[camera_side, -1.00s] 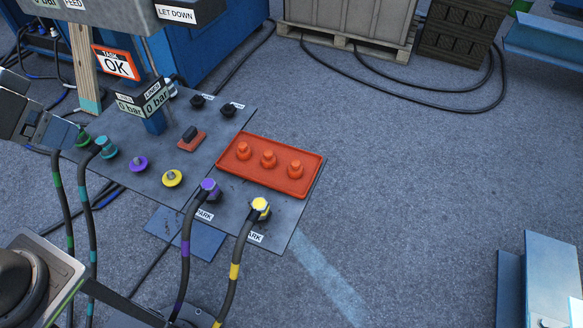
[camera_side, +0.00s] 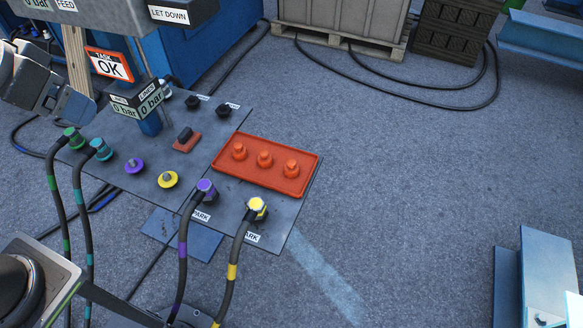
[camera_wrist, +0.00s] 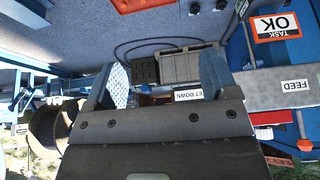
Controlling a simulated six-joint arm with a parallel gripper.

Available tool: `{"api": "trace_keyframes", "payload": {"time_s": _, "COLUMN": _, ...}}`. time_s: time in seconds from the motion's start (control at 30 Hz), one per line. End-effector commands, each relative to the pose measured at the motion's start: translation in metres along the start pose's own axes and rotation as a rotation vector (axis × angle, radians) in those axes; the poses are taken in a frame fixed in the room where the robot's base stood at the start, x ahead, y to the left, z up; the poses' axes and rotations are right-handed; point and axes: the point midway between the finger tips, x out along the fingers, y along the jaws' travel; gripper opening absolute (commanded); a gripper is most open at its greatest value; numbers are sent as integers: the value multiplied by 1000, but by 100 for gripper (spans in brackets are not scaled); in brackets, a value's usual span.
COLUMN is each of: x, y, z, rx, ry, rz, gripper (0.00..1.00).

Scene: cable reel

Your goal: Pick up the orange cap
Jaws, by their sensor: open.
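Three orange caps, left (camera_side: 239,151), middle (camera_side: 264,159) and right (camera_side: 291,168), stand upright in a row in a shallow orange tray (camera_side: 300,149). My gripper (camera_side: 76,106) is at the upper left of the side view, above the plate's far-left part and well apart from the caps. In the wrist view my gripper (camera_wrist: 163,80) has its two blue-grey fingers wide apart with nothing between them. A piece of the orange tray (camera_wrist: 140,4) shows at that view's top edge; the caps are not clear there.
Green (camera_side: 73,140) and teal (camera_side: 101,149) hose connectors sit on the plate's left; purple (camera_side: 205,190) and yellow (camera_side: 256,208) ones stand near its front edge.

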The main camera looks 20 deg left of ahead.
Motion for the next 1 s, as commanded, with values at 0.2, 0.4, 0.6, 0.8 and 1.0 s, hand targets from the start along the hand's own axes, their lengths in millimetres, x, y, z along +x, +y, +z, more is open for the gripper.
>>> {"api": "trace_keyframes", "payload": {"time_s": 0.2, "x": 48, "y": 21, "z": -75, "rx": 47, "ry": -26, "rz": 21, "gripper": 79}}
{"api": "trace_keyframes", "payload": {"time_s": 0.4, "x": 114, "y": 49, "z": -128, "rx": 87, "ry": -41, "rz": 41, "gripper": 79}}
{"api": "trace_keyframes", "payload": {"time_s": 0.6, "x": 200, "y": 85, "z": -159, "rx": 130, "ry": -56, "rz": 61, "gripper": 79}}
{"api": "trace_keyframes", "payload": {"time_s": 0.8, "x": 298, "y": 125, "z": -163, "rx": 173, "ry": -71, "rz": 80, "gripper": 79}}
{"api": "trace_keyframes", "payload": {"time_s": 1.0, "x": 388, "y": 159, "z": -142, "rx": 211, "ry": -84, "rz": 98, "gripper": 79}}
